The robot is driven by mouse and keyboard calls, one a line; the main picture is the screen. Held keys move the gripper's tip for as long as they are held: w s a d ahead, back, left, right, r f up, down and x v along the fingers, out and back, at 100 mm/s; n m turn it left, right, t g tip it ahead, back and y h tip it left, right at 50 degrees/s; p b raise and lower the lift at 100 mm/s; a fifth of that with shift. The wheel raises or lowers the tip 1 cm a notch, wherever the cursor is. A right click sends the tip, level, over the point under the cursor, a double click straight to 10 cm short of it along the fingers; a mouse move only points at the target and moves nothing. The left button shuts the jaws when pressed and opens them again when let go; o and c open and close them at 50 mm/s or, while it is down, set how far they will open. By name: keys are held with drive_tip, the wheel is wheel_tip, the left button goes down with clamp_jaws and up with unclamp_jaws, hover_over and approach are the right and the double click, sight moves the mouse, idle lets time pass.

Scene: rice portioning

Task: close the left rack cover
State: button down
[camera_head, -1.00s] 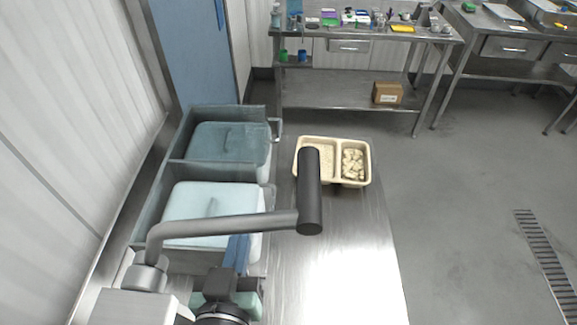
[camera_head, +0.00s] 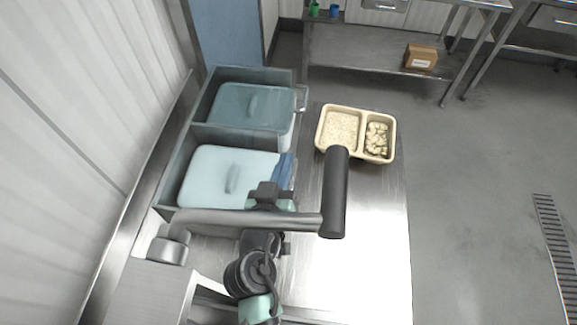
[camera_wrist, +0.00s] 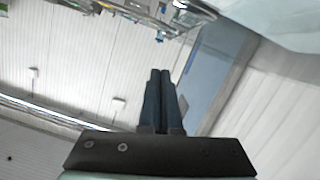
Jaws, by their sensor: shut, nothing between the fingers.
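The rack has two grey-blue compartments one behind the other. A pale blue cover (camera_head: 208,172) with an upright handle lies over the near one. A darker teal cover (camera_head: 228,104), also with a handle, lies over the far one. Both look roughly flat; I cannot tell which is the left cover. My gripper (camera_head: 287,160) has its blue fingers at the right edge of the pale cover; contact is unclear. In the wrist view its fingers (camera_wrist: 160,74) are together with nothing between them. A pale translucent surface shows at that view's upper right.
A cream two-part tray (camera_head: 320,138) with rice and pale chunks stands right of the rack on the steel table (camera_head: 360,225). The table's front right is clear. A ribbed wall is close on the left. A shelf with a cardboard box (camera_head: 420,57) stands behind.

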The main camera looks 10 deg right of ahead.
sight(294, 167)
drive_tip(key=shift+s+d+f, duration=0.1)
drive_tip(key=shift+d+f, duration=0.1)
drive_tip(key=shift+f, duration=0.6)
drive_tip(key=shift+s+d+f, duration=0.1)
drive_tip(key=shift+d+f, duration=0.05)
drive_tip(key=shift+f, duration=0.6)
wheel_tip(294, 167, down, 3)
drive_tip(key=b, duration=0.4)
drive_tip(key=shift+s+d+m+y, duration=0.1)
drive_tip(key=shift+d+m+y, duration=0.05)
drive_tip(key=shift+m+y, duration=0.2)
wheel_tip(294, 167, up, 5)
drive_tip(key=p, duration=0.4)
drive_tip(key=a+b+v, duration=0.1)
drive_tip(key=b+v, duration=0.3)
drive_tip(key=v, duration=0.5)
drive_tip(key=shift+s+f+b, duration=0.2)
drive_tip(key=shift+f+b, duration=0.05)
drive_tip(key=shift+b, duration=0.05)
drive_tip(key=shift+a, duration=0.2)
